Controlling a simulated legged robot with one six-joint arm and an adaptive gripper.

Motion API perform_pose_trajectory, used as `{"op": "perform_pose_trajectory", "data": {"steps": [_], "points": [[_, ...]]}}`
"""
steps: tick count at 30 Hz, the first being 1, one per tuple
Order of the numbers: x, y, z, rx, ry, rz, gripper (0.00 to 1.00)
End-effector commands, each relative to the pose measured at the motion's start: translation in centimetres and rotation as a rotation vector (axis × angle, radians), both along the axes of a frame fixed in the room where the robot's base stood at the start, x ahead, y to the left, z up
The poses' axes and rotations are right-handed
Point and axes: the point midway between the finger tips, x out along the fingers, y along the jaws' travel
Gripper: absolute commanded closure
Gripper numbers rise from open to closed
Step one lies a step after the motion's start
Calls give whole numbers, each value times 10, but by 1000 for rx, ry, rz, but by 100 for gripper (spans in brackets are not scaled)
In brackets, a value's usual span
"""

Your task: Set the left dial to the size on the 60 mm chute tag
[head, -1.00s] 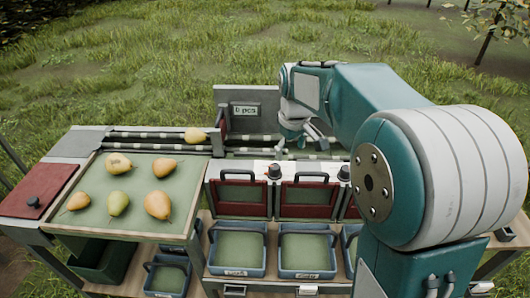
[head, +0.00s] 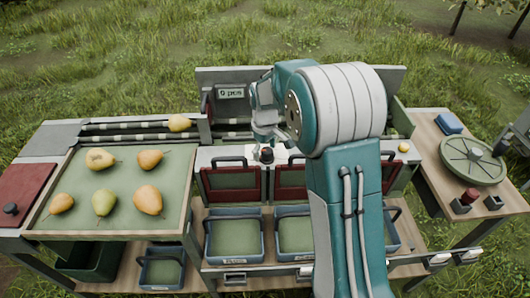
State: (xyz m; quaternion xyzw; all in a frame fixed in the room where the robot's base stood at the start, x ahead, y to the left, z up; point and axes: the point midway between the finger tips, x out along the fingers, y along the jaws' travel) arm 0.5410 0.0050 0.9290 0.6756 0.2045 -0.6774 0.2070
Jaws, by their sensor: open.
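The left dial (head: 267,155) is a small dark knob on the pale panel (head: 214,153) above the red-framed gates. My gripper (head: 268,137) points down just above and behind this dial, with its jaws open. They look close, but I cannot tell if the fingers touch the dial or stand around it. The dial's setting is too small to read. My arm hides the middle and right of the panel, where any other dial would be. I cannot make out a 60 mm tag; the tags on the lower bins (head: 235,261) are too small to read.
A tray (head: 185,205) with several pears stands at left. One pear (head: 180,123) lies on the rails behind it. A display (head: 231,93) reads "0 pcs". At right, a wooden side table (head: 428,160) carries a round green disc (head: 473,160).

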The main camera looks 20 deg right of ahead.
Motion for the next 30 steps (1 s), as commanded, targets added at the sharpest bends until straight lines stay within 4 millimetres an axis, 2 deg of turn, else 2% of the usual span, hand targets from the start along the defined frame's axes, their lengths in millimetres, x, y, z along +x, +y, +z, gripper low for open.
{"op": "perform_pose_trajectory", "data": {"steps": [4,11,12,17,18,30], "points": [[0,-2,-10,1,0,-2,13],[0,-2,-11,1,0,-2,13],[0,-1,-11,1,-1,-2,18],[0,-1,-10,1,-1,-1,89],[0,-1,-10,1,-1,-1,95],[1,0,-11,2,-3,-39,95]]}}
